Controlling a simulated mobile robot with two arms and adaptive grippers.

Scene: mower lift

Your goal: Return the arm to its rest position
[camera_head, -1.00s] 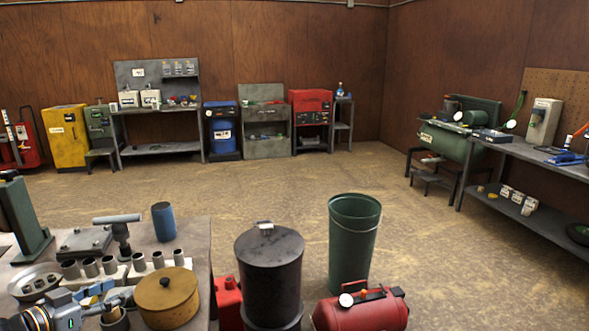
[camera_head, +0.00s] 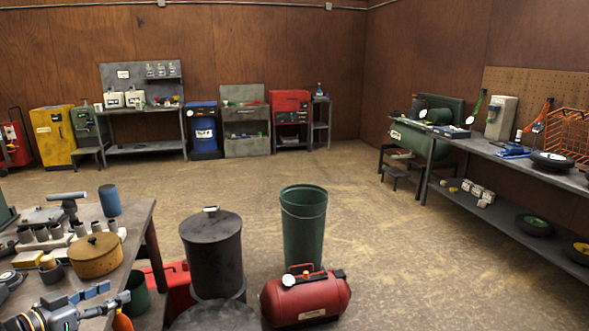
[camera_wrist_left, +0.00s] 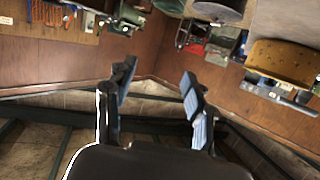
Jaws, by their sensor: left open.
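My left gripper (camera_head: 104,297) comes in at the bottom left of the head view, low beside the near workbench (camera_head: 135,232). Its blue-padded fingers show spread apart in the left wrist view (camera_wrist_left: 158,88), with nothing between them. The gripper is in front of and below the round tan lidded pot (camera_head: 96,256) on the bench. My right gripper is in neither view.
A dark drum (camera_head: 212,250), a green bin (camera_head: 304,228) and a red compressor tank (camera_head: 306,297) stand right of the near bench. A long bench (camera_head: 520,165) runs along the right wall. The floor (camera_head: 270,172) in the middle is open.

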